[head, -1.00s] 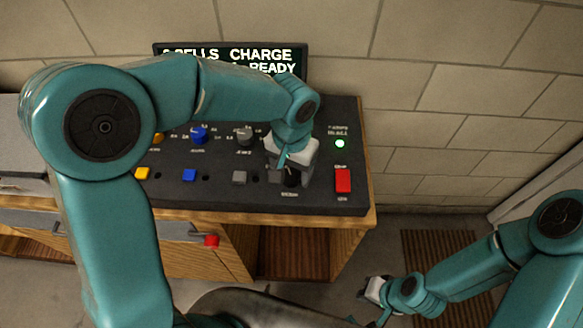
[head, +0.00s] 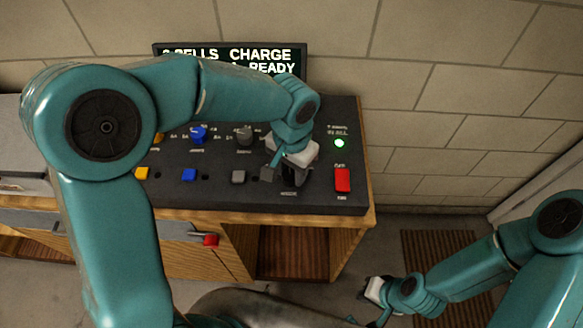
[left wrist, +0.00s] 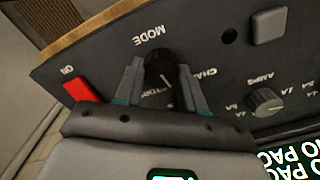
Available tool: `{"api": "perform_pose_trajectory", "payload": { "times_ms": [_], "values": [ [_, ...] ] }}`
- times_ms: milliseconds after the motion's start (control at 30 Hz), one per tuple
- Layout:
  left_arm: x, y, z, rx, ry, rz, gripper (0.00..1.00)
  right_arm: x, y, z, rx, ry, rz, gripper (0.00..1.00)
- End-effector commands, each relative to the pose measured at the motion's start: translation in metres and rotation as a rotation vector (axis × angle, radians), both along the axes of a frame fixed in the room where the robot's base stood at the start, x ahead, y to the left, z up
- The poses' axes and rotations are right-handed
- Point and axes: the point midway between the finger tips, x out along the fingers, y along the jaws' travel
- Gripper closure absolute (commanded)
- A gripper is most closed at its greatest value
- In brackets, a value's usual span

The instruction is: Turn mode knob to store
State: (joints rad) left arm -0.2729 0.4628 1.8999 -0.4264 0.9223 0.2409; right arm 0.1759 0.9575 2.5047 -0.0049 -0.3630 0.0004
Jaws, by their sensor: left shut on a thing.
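The black mode knob (left wrist: 159,66) sits on the dark control panel (left wrist: 205,50), below the printed word MODE in the left wrist view. My left gripper (left wrist: 160,75) is shut on the knob, with one finger on each side of it. A short pale pointer line shows on the knob. A CHARGE label is partly visible to its right, and another label is partly covered by a finger. In the head view my left gripper (head: 292,174) hides most of the knob. My right gripper (head: 374,291) is low at the right, away from the panel; its opening is unclear.
A red switch (head: 342,180) and a lit green lamp (head: 339,143) are right of the knob. A grey knob (head: 244,135) and a blue knob (head: 198,134) are to the left. A display (head: 250,58) stands behind, partly covered by my left arm.

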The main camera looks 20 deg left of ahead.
Motion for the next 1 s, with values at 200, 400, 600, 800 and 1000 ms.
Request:
{"api": "perform_pose_trajectory", "payload": {
  "times_ms": [200,400,600,800,1000],
  "values": [
    [-0.0005,-0.0004,0.0013,0.001,0.001,-0.176,0.91,0.0,0.0,0.0004,0.0,0.0,0.0,1.0],
    [-0.0009,-0.0008,0.0016,0.001,0.0,-0.33,0.91,0.0,0.0,0.0015,0.0,0.0,0.0,1.0],
    [-0.0011,-0.001,0.0017,0.001,0.0,-0.449,0.91,0.0001,0.0,0.0026,0.0,0.0,0.0,1.0],
    [-0.0011,-0.0011,0.0017,0.002,-0.001,-0.521,0.91,0.0,0.0,0.0032,0.0,0.0,0.0,1.0],
    [-0.001,-0.0011,0.0017,0.002,-0.001,-0.551,0.91,0.0001,-0.0001,0.0034,0.0,0.0,0.0,1.0]
  ]
}}
